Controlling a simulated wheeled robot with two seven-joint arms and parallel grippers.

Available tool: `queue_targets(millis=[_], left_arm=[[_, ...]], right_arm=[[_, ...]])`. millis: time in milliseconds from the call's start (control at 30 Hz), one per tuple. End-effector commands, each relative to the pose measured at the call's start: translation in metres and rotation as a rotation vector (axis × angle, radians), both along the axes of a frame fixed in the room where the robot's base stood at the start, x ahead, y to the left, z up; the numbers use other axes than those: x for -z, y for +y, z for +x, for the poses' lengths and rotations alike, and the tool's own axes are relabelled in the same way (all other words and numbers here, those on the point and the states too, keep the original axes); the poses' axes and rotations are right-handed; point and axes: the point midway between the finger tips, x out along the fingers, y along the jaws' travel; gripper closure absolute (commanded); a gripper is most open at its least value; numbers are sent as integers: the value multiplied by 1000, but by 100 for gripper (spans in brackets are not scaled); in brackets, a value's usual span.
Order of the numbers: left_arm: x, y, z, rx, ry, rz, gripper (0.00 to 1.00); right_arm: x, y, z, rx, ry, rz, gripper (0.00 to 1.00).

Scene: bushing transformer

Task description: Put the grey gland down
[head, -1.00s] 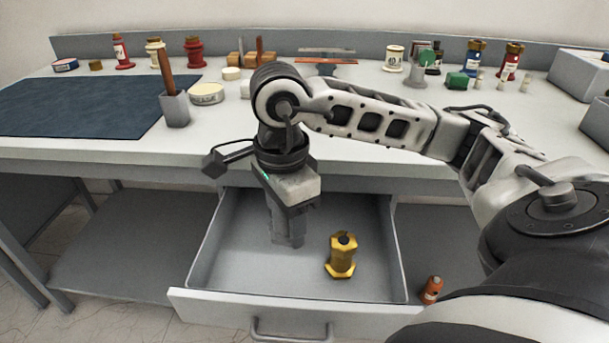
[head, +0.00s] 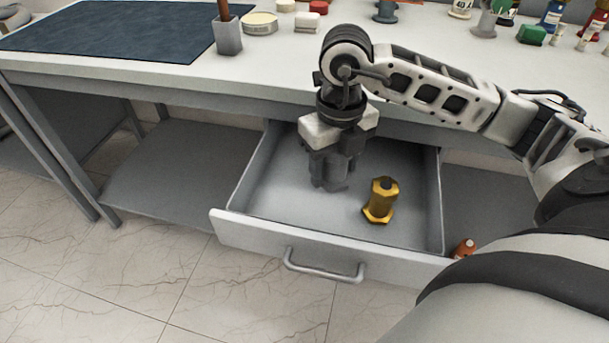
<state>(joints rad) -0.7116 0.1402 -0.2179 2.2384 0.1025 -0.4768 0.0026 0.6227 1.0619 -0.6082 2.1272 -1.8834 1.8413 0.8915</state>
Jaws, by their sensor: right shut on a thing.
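My right gripper (head: 329,184) points straight down inside the open drawer (head: 262,232), toward its back and middle. It is shut on the grey gland, which is hard to tell apart from the dark grey fingers around it. The lower end is close to the drawer floor; I cannot tell whether it touches. A yellow gland (head: 381,201) with a hexagonal base stands upright on the drawer floor, just right of the gripper and apart from it. My left gripper is not in view.
The drawer's front has a metal handle (head: 322,268). The bench top (head: 285,62) lies above and behind, with a blue mat (head: 120,32), a grey cup (head: 228,38) and several small items. An orange item (head: 464,248) is right of the drawer. The drawer's left floor is clear.

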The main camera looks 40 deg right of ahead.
Motion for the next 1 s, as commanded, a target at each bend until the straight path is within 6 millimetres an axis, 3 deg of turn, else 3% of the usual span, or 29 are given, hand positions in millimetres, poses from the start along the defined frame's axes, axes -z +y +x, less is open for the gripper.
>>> queue_targets(millis=[100,367,567,800,1000], left_arm=[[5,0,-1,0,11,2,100],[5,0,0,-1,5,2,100],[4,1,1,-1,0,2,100],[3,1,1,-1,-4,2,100],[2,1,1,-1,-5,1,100]], right_arm=[[17,12,27,-1,2,4,72],[57,22,57,-1,0,1,72],[68,25,65,-1,-1,0,72],[99,25,65,-2,1,0,72],[99,25,66,-2,-2,0,72]])
